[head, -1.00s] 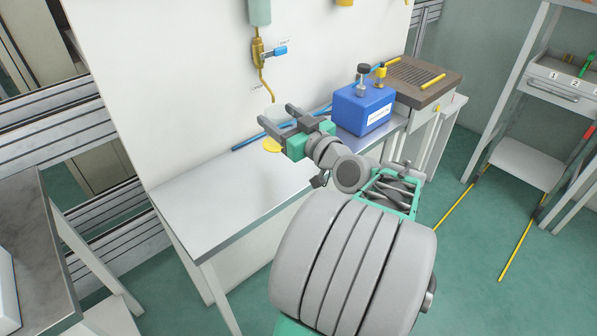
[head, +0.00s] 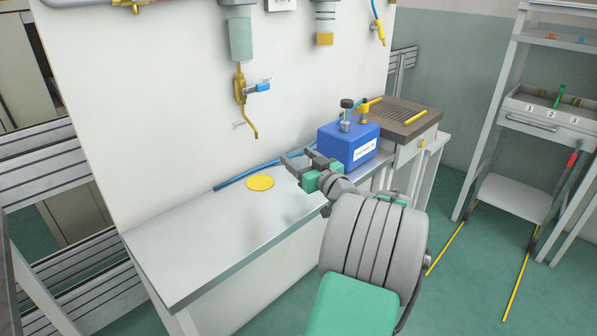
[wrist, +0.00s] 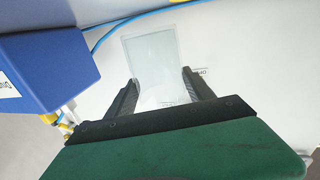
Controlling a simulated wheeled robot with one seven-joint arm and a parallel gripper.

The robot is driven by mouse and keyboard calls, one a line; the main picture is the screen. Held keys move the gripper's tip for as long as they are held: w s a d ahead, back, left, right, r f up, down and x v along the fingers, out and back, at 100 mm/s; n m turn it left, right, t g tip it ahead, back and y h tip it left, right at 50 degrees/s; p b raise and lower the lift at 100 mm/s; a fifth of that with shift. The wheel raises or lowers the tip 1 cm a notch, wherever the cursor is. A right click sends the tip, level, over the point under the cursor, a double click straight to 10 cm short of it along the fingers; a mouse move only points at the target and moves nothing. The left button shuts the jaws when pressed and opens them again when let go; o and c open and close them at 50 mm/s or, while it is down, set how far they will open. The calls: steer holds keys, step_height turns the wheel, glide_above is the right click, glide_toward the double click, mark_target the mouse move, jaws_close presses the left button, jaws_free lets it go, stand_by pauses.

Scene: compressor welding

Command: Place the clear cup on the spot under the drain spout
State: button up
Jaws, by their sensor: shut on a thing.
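The clear cup (wrist: 160,55) is between the two dark fingers of my gripper (wrist: 160,88) in the wrist view, and the gripper is shut on it. In the head view my gripper (head: 299,162) is over the back of the bench, right of the round yellow spot (head: 259,183). The cup is too faint to make out clearly there. The spot is bare and lies on the bench below the brass drain spout (head: 255,132). The spout hangs from a valve with a blue handle (head: 257,87).
A blue box (head: 348,147) with knobs stands close to the right of my gripper. A blue hose (head: 235,181) runs along the wall behind the spot. The metal bench top (head: 200,240) is clear at the front left. A brown perforated block (head: 400,115) stands farther right.

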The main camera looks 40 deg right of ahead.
steer(key=shift+w+d+f+b, duration=0.15)
steer(key=shift+f+b, duration=0.45)
steer(key=shift+f, duration=1.4)
steer(key=o, duration=1.5)
steer(key=shift+r, duration=0.1)
